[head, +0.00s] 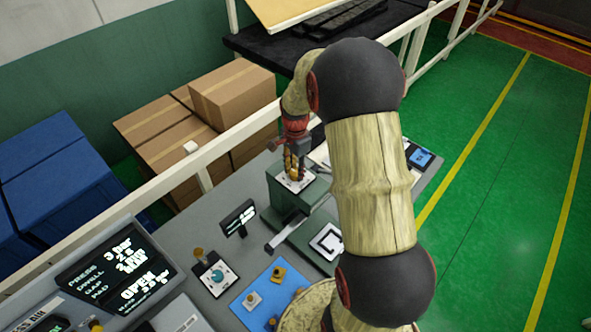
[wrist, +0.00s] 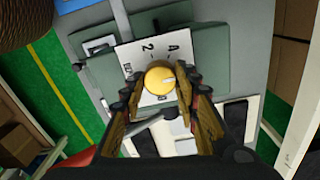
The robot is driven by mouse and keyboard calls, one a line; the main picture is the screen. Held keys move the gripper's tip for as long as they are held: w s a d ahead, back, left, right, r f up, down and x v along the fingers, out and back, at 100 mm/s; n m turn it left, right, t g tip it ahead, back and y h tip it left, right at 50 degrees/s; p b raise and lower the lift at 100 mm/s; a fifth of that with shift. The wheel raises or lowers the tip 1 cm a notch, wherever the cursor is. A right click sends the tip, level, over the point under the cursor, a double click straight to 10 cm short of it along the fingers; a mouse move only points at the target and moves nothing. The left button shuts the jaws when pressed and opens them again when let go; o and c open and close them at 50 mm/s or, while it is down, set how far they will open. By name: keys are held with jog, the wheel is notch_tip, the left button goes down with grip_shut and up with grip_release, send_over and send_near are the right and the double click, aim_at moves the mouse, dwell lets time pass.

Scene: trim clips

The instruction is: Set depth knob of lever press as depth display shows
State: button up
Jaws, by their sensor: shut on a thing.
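The lever press (head: 307,232) is a green machine on the grey bench. On its top is a white dial plate (wrist: 130,55) marked with A, 2 and other lettering partly hidden. The round yellow depth knob (wrist: 159,78) sits on this plate, with a pale index mark near its right side in the wrist view. My gripper (wrist: 158,86) is shut on the knob, one finger on each side; from the head my gripper (head: 291,168) reaches down onto the press top. A small dark display (head: 238,217) stands left of the press; its white figure is too small to read surely.
A large black screen (head: 118,268) with press, dwell and gap lines is at lower left. A blue pad (head: 262,298) with small knobs and a white plate with a teal dial (head: 216,276) lie before the press. Cardboard boxes (head: 232,92) stand behind a white rail.

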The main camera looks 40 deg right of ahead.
aim_at(295, 172)
jog(key=n+b, duration=0.1)
jog(key=n, duration=0.3)
jog(key=shift+n+b, duration=0.35)
jog(key=shift+n, duration=0.05)
jog(key=n+b, duration=0.1)
jog(key=n, duration=0.3)
jog(key=shift+n, duration=0.4)
jog(key=shift+w, duration=0.1)
jog(key=o, duration=1.1)
jog(key=shift+o, duration=0.2)
jog(key=shift+r, duration=0.15)
notch_tip(295, 172, up, 12)
